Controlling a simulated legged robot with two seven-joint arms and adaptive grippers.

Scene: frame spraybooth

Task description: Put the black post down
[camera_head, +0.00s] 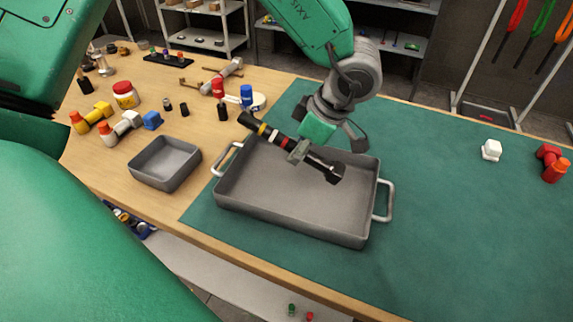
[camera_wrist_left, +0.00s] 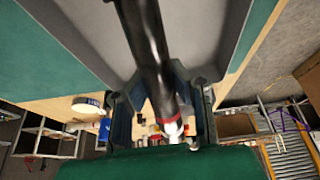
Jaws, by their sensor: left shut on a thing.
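The black post (camera_head: 318,162) has yellow, red and pale bands towards its left end and a wider black block at its right end. My left gripper (camera_head: 299,150) is shut around the post near its middle and holds it tilted over the large grey tray (camera_head: 290,227). I cannot tell whether the post touches the tray. In the left wrist view the post (camera_wrist_left: 147,40) runs between the two fingers of the gripper (camera_wrist_left: 163,105), with a red band near them. The fingers hide part of the post. My right gripper is not in view.
The large tray has handles at both ends and sits on a green mat (camera_head: 455,230). A small grey tray (camera_head: 165,163) stands left of it. Several bottles and fittings crowd the wooden table's left part. A white block (camera_head: 491,150) and red fitting (camera_head: 552,163) lie right.

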